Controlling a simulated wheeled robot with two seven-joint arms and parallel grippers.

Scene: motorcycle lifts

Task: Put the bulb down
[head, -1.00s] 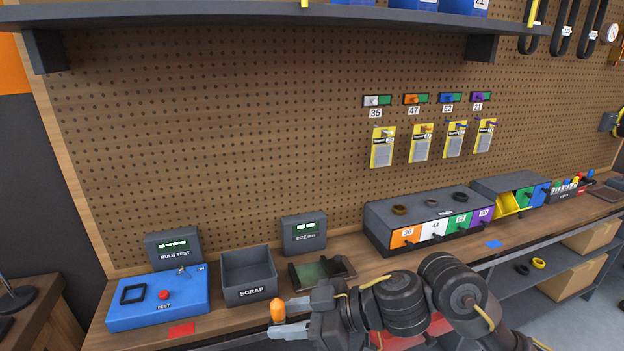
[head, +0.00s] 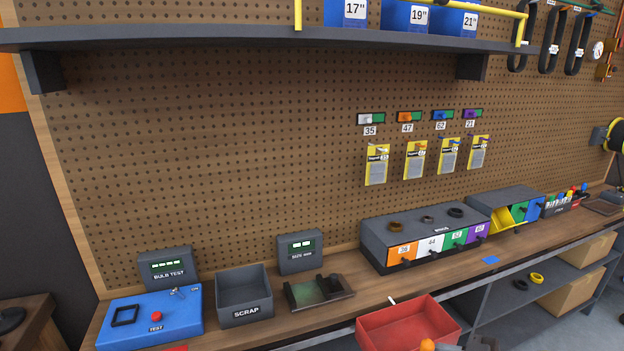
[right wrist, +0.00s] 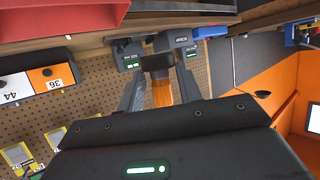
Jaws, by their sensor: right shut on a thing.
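An orange bulb with a dark end (right wrist: 162,92) is between the two fingers of my right gripper (right wrist: 158,85) in the right wrist view. The gripper is shut on it. In the head view only the orange tip of the bulb (head: 428,345) shows at the bottom edge, in front of the red tray (head: 375,335). The blue bulb tester (head: 180,325) with a red button and the grey scrap bin (head: 244,312) stand on the bench at left. My left gripper is not in view.
A green-lined cradle (head: 318,292) sits beside the scrap bin, under a size display (head: 300,252). A grey drawer box (head: 425,222) with numbered fronts stands to the right. A blue patch (head: 490,260) marks the bench near its front edge. A shelf (head: 250,40) overhangs.

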